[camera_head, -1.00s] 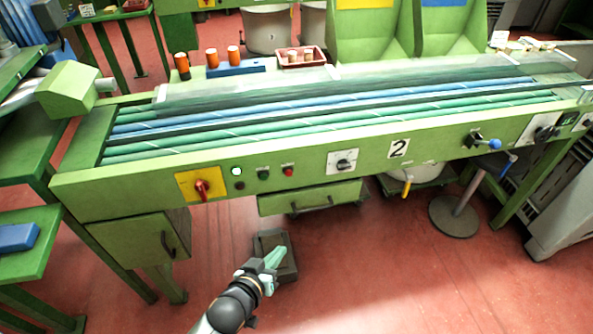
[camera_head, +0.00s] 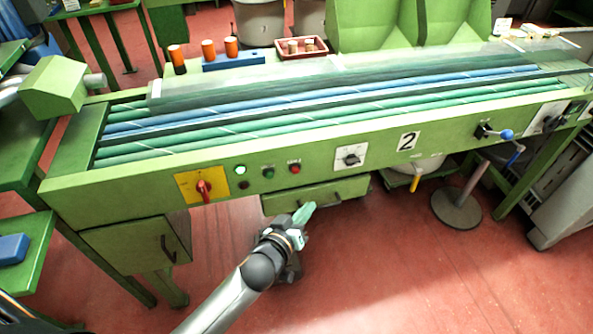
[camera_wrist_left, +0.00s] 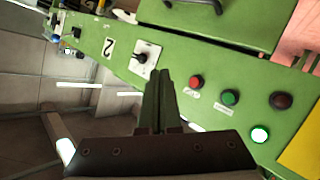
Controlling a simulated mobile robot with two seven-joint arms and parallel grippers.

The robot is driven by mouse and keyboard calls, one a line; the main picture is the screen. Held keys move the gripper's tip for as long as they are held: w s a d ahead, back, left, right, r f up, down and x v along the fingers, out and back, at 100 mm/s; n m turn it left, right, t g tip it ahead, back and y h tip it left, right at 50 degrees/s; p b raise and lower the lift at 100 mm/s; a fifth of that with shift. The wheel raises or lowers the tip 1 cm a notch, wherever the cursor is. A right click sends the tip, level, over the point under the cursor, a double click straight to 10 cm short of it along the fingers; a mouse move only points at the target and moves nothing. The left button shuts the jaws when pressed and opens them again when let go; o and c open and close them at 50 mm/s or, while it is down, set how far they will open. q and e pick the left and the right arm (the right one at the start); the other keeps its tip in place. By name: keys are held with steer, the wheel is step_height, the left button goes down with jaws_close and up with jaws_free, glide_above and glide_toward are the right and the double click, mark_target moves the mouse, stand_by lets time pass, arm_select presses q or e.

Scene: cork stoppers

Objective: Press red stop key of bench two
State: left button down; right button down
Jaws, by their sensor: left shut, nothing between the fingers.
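Bench two is the long green bench (camera_head: 330,180) with a number 2 plate (camera_head: 408,141) on its front panel. Its red stop key (camera_head: 295,168) is a small round red button, right of a dark green button (camera_head: 268,173). The red key also shows in the left wrist view (camera_wrist_left: 196,83), right of the fingers. My left gripper (camera_head: 306,210) is shut and empty, in front of the bench, below the red key in the head view. Its closed green fingers (camera_wrist_left: 160,88) point at the panel, apart from the key as far as I can tell. My right gripper is not in view.
A black selector (camera_head: 350,158) is to the right. A green drawer (camera_head: 318,193) sits below the panel. The red floor in front is open.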

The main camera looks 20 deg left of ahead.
mark_target(295, 170)
arm_select(q)
steer(key=w+a, duration=0.5)
steer(key=w, duration=0.2)
steer(key=shift+w, duration=0.2)
stand_by(1.9)
steer(key=shift+w+a, duration=0.1)
steer(key=shift+w+a, duration=0.15)
steer(key=shift+w, duration=0.05)
